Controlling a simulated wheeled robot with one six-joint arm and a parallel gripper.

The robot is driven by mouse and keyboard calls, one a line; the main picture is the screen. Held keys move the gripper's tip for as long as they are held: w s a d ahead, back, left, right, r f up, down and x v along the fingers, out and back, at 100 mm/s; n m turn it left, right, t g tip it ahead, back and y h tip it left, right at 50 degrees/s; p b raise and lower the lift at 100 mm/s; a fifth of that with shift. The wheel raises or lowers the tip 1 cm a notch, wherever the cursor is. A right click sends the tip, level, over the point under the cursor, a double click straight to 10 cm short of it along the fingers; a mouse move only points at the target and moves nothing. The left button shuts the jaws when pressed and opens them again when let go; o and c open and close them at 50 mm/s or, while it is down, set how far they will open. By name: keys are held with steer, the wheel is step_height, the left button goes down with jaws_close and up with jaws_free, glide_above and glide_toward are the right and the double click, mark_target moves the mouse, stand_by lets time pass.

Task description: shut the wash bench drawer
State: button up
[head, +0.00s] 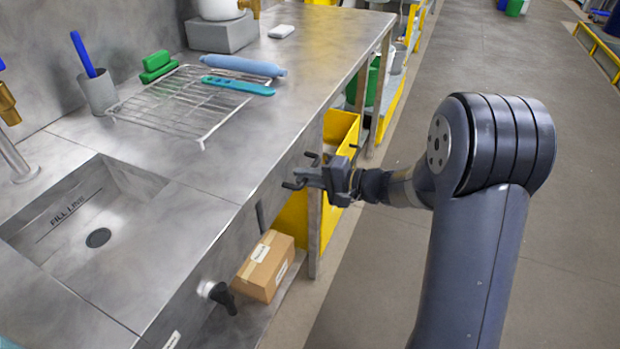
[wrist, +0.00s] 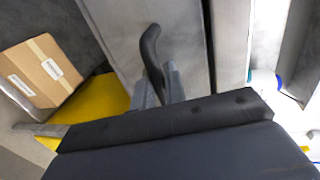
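The wash bench (head: 300,75) is a grey metal counter with a sink at its near left end. On its front is a grey panel, the drawer front (wrist: 165,25), with a dark curved handle (wrist: 152,50). My gripper (head: 308,176) is at this front, just below the bench edge. In the wrist view its two grey fingers (wrist: 161,88) are close together on either side of the handle, and look shut on it. The gripper body hides the handle's other end. I cannot tell how far the drawer stands out.
A cardboard box (head: 265,266) sits on the low shelf under the bench. A yellow bin (head: 341,128) stands beyond my gripper. A black-handled fitting (head: 222,296) juts from the bench front. A wire rack (head: 182,108) lies on top.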

steer(key=o, duration=0.4)
steer(key=shift+w+a, duration=0.1)
steer(key=shift+a, duration=0.1)
steer(key=v, duration=1.1)
steer(key=shift+f, duration=0.1)
steer(key=shift+a, duration=0.15)
steer(key=x, duration=1.1)
steer(key=v, duration=0.1)
steer(key=p+v, duration=0.1)
steer(key=v, duration=0.1)
steer(key=shift+f, duration=0.2)
